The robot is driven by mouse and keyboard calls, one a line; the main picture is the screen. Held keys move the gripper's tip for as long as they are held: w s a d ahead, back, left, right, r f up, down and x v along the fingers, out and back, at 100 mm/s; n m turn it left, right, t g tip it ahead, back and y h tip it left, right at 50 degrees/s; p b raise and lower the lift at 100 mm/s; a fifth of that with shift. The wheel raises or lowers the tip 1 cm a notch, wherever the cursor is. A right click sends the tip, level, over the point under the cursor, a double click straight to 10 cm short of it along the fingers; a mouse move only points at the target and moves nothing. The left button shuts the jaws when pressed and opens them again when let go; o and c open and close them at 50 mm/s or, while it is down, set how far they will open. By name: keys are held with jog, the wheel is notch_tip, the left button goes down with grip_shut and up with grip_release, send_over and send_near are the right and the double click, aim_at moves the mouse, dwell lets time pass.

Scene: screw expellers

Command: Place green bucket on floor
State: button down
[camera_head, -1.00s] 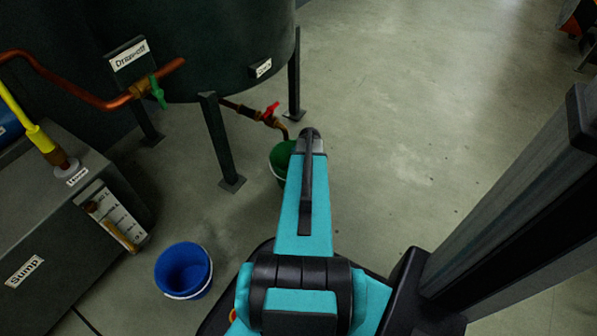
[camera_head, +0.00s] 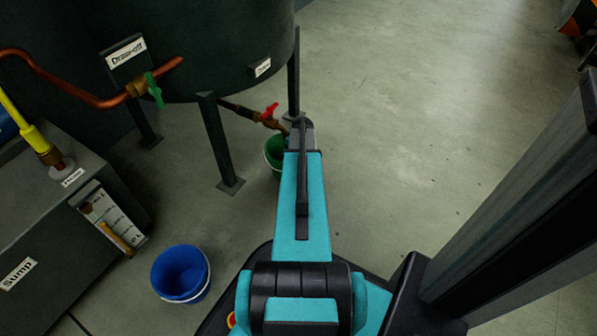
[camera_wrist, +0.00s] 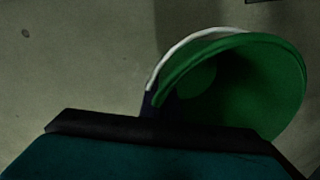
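The green bucket (camera_head: 273,155) shows in the head view beside the end of my arm, under the red-handled drain valve; my arm hides its right part. In the wrist view the green bucket (camera_wrist: 250,85) is large, its open mouth facing the camera and its white handle along the upper left rim. My gripper (camera_wrist: 160,106) shows only as dark finger parts against the bucket's left rim, mostly hidden behind my wrist. The bucket moves along with my arm, so the gripper appears shut on it. Whether the bucket's base touches the floor I cannot tell.
A dark tank (camera_head: 200,50) on legs stands at upper left, with the red-handled valve (camera_head: 270,113) close to my arm's end. A blue bucket (camera_head: 180,273) stands on the floor beside the sump box (camera_head: 50,220). The floor (camera_head: 420,130) to the right is clear.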

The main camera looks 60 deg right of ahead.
jog(key=shift+w+d+f, duration=0.25)
jog(key=shift+w+d, duration=0.1)
jog(key=shift+s+a+f+b, duration=0.1)
jog(key=shift+f+b, duration=1.1)
jog(key=shift+f, duration=0.3)
jog(key=shift+f, duration=0.15)
jog(key=c, duration=2)
grip_release()
jog(key=r+p, duration=0.2)
jog(key=r, duration=0.2)
jog(key=r+p, duration=0.2)
jog(key=r, duration=0.2)
jog(key=s+r+p, duration=0.1)
jog(key=r+p, duration=0.1)
jog(key=r, duration=0.2)
jog(key=shift+s+a+r, duration=0.1)
jog(key=shift+a, duration=0.1)
